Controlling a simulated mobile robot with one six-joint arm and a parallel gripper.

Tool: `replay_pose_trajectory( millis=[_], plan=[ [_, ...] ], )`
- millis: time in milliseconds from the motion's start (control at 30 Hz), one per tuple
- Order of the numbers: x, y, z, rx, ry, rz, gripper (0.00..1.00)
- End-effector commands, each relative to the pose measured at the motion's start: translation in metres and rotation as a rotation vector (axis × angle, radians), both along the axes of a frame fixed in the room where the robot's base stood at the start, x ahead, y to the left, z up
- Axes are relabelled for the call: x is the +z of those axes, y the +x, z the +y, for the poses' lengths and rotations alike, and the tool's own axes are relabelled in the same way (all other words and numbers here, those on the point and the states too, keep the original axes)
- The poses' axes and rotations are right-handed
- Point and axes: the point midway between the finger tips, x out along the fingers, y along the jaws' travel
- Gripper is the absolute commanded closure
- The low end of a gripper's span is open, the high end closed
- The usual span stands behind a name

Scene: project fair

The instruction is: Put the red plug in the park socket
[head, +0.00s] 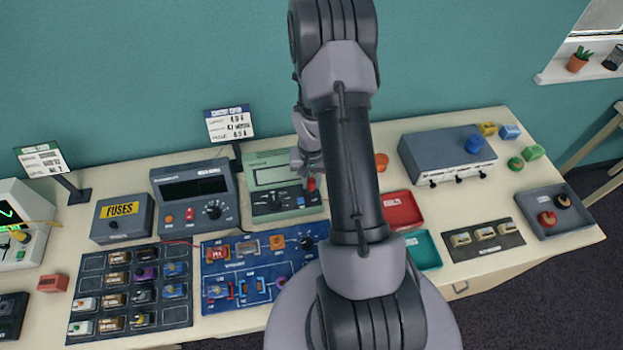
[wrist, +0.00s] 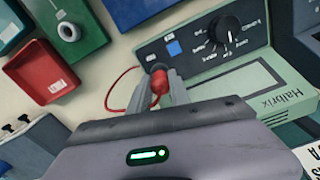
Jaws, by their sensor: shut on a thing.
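The red plug (wrist: 159,84) is between the two fingers of my gripper (wrist: 157,90), which is shut on it. A thin red lead loops left from it in the wrist view. The plug is at the edge of the pale green meter (wrist: 222,105), right by a dark round socket (wrist: 157,68) with a small white label; I cannot tell whether its tip is inside. The label is too small to read. In the head view the red plug (head: 311,184) shows at the right end of the green meter (head: 262,176), beside my arm. My fingers there are mostly hidden.
A dark multimeter (head: 195,190) stands left of the green meter, with a small sign (head: 229,123) behind. A blue board (head: 215,295) lies in front. A red tray (head: 402,212), a teal tray (head: 427,262) and a grey-blue box (head: 447,160) are to the right.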

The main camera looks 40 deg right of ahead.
Motion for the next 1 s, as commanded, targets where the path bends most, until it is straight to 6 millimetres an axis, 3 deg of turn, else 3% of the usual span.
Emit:
replay_pose_trajectory(
  millis=[33,600,633,733,967,1000],
  plan=[
    [-0.0183,0.0000,0.0000,0.000,0.000,0.000,1.00],
    [-0.0219,0.0000,0.0000,0.000,0.000,0.000,1.00],
    [-0.0219,0.0000,0.0000,0.000,0.000,0.000,0.73],
    [-0.0219,0.0000,0.0000,0.000,0.000,0.000,0.53],
    [-0.0219,0.0000,0.0000,0.000,0.000,0.000,0.51],
    [-0.0219,0.0000,0.0000,0.000,0.000,0.000,0.45]
  ],
)
